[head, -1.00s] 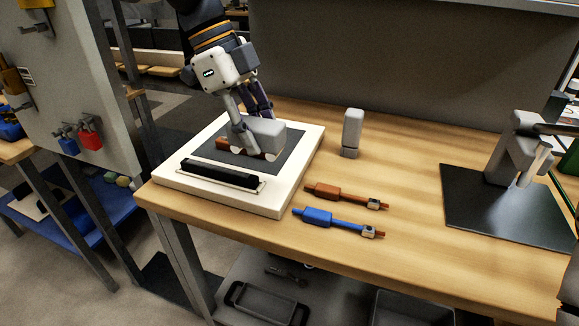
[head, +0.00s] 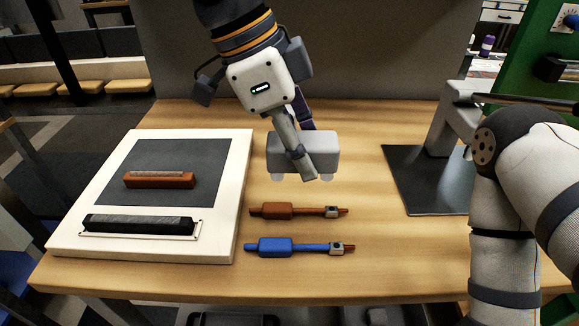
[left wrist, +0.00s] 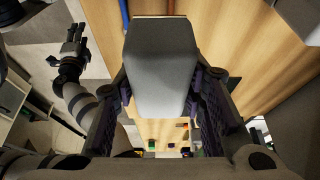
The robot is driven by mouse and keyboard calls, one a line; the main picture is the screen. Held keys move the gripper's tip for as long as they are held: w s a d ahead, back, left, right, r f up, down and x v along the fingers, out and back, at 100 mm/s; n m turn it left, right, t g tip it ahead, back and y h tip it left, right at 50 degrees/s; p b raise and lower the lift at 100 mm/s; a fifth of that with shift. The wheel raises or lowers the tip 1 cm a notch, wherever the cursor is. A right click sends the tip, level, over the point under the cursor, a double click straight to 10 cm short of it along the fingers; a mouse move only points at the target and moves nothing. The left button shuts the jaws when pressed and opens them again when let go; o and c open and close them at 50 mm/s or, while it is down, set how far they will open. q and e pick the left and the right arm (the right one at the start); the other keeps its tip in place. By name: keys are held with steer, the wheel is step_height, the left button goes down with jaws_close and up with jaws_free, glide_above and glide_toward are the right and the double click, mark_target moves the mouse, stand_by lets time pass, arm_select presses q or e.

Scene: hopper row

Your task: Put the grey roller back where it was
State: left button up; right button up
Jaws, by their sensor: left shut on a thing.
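The grey roller (head: 277,150) is a grey block with whitish rounded parts showing under both ends. My left gripper (head: 310,163) is shut on it, with one finger across its front face. It appears above the table, right of the white tray (head: 67,218) and behind the two tools. In the left wrist view the grey block (left wrist: 162,65) fills the space between the left fingers. My right gripper (left wrist: 74,40) shows small at the left of the left wrist view; its opening is unclear.
A red-brown bar (head: 160,180) lies on the tray's dark panel (head: 175,152); a black bar (head: 137,224) lies at its front. A brown tool (head: 280,211) and a blue tool (head: 277,247) lie right of the tray. A grey stand (head: 440,125) stands at a black mat (head: 412,180).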

arm_select(q)
steer(key=w+f, duration=0.2)
steer(key=w, duration=0.1)
steer(key=w+f+b, duration=0.1)
steer(key=w+f, duration=0.1)
steer(key=f, duration=0.1)
steer(key=w+a+f, duration=0.1)
steer(key=w+f, duration=0.1)
steer(key=w, duration=0.1)
steer(key=shift+w+f+b, duration=0.15)
steer(key=shift+w+b, duration=0.15)
steer(key=shift+w+a+f, duration=0.1)
steer(key=shift+w+f, duration=0.1)
steer(key=shift+f, duration=0.8)
steer(key=shift+w+a+f, duration=0.1)
steer(key=shift+w+f, duration=0.05)
steer(key=shift+f, duration=0.85)
steer(key=o, duration=1.3)
arm_select(e)
steer(key=s+f+g, duration=0.1)
steer(key=s+f, duration=0.1)
steer(key=shift+s+f, duration=0.3)
steer(key=shift+s, duration=0.05)
arm_select(q)
steer(key=v, duration=1.2)
steer(key=shift+w+d+r, duration=0.1)
steer(key=shift+r, duration=0.05)
arm_select(e)
steer(key=shift+w+r, duration=0.15)
